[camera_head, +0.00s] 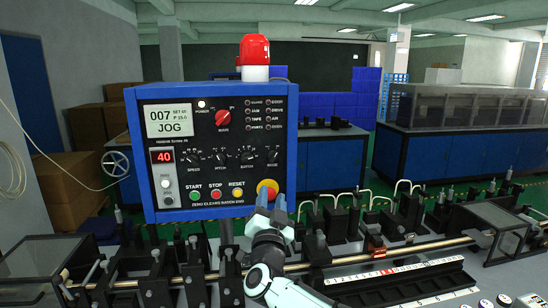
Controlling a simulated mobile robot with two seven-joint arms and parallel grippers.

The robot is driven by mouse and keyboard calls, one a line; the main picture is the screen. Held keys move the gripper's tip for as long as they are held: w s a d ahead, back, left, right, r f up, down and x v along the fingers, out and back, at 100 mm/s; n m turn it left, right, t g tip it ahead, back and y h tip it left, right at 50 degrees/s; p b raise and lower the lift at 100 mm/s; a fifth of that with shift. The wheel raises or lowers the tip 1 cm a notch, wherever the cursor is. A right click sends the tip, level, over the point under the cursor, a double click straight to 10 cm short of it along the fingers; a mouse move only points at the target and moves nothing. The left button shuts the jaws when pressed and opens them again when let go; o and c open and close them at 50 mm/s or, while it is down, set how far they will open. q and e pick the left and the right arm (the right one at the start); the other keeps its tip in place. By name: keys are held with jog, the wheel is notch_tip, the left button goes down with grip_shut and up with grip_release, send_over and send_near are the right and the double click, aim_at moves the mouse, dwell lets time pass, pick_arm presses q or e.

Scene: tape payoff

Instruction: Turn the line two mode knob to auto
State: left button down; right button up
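A blue-framed control panel (133,150) with a dark face stands in front of me. Its screen (169,120) reads JOG. A red rotary knob (222,117) sits right of the screen. Several black knobs line the panel's middle row; the rightmost (272,156) has a small label that looks like MODE. I cannot tell which knob belongs to line two. My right gripper (272,202) is raised at the panel's lower right corner, just below the red and yellow stop button (267,189), touching no knob that I can see. Its two blue fingertips appear apart and empty. My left gripper is out of view.
Green, red and yellow buttons (216,194) run along the panel's bottom, and a red beacon (254,52) stands on top. A machine bed with rods, black fixtures and a white scale (390,272) crosses the foreground. The space in front of the panel's upper face is clear.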

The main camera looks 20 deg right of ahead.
aim_at(274, 158)
jog(key=p+x, duration=0.2)
jog(key=x, duration=0.2)
jog(key=p+x, duration=0.2)
jog(key=x, duration=0.2)
jog(key=p+x, duration=0.2)
jog(key=x, duration=0.2)
jog(key=shift+w+r, duration=0.1)
jog(key=shift+r, duration=0.3)
jog(key=shift+w+d+p, duration=0.3)
jog(key=shift+w, duration=0.3)
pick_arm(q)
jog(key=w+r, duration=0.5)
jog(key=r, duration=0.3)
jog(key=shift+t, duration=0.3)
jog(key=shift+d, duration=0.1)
pick_arm(e)
jog(key=shift+s, duration=0.1)
jog(key=shift+c, duration=0.7)
jog(key=shift+s, duration=0.1)
grip_shut()
